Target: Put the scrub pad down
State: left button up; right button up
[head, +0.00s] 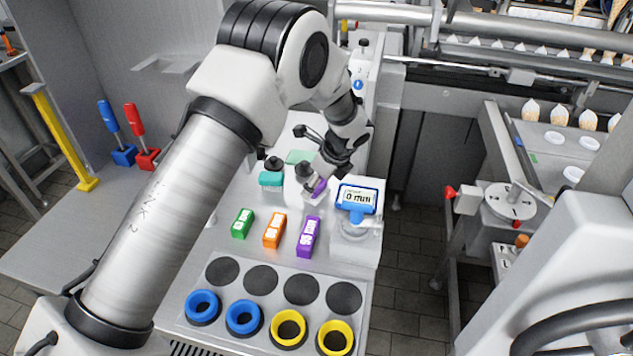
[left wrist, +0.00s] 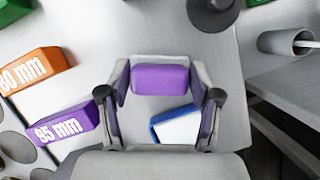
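My left gripper (head: 316,188) hangs low over the back of the bench, between a teal black-topped bottle (head: 271,179) and a blue-framed display (head: 357,199). In the left wrist view its fingers (left wrist: 160,75) are spread around a small purple block with a grey far edge, which I take as the scrub pad (left wrist: 160,79). The fingertips appear to touch its two ends. Purple also shows at the gripper in the head view. I cannot tell whether the pad touches the bench. My right gripper is not in view.
A light green flat patch (head: 299,157) lies behind the gripper. Green (head: 242,223), orange (head: 274,230) and purple (head: 308,237) labelled blocks stand in front. Blue and yellow rings (head: 289,329) sit near the front edge. A grey machine with cones is at the right.

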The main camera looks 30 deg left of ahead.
pick_arm(q)
jog(key=shift+o, duration=0.8)
jog(key=shift+r, duration=0.25)
jog(key=v, duration=1.1)
jog(key=shift+d+r, duration=0.15)
jog(key=shift+r, duration=0.25)
jog(key=shift+f, duration=0.1)
